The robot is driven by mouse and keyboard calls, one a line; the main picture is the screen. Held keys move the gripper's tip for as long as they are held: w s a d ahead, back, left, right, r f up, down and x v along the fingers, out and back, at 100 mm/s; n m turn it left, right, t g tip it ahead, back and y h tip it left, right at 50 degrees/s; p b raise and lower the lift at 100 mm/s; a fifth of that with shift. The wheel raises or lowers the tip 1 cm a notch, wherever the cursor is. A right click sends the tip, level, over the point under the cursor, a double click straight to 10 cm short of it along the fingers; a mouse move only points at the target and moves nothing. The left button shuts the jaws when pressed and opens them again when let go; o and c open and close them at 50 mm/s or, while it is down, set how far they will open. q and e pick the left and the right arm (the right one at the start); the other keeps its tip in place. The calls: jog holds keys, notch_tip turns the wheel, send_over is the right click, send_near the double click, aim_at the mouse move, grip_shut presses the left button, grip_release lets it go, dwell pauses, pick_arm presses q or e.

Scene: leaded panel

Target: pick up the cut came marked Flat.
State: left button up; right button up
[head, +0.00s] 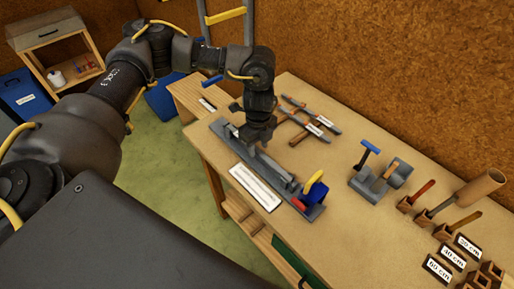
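My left gripper (251,146) points down over a long grey metal fixture (222,130) near the table's left edge. The fixture has a blue lever with a yellow grip (315,190) and a red part at its near end. Whether the fingers are open or shut, or touch anything, is too small to tell. Two thin dark bars with white labels, an upper one (299,106) and a lower one (301,122), lie just right of the gripper. Their labels are unreadable here, so I cannot tell which came is marked Flat. My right gripper is out of view.
A white printed sheet (255,187) lies at the table's left edge. A hammer (301,137) lies near the bars. A grey tool with a blue handle (369,158) stands mid-table. Wooden holders and length signs (467,247) crowd the right. The table's middle front (375,235) is clear.

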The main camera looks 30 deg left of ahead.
pick_arm(q)
jog(key=shift+f, duration=0.25)
jog(key=c, duration=0.9)
grip_shut()
jog(key=shift+r, duration=0.15)
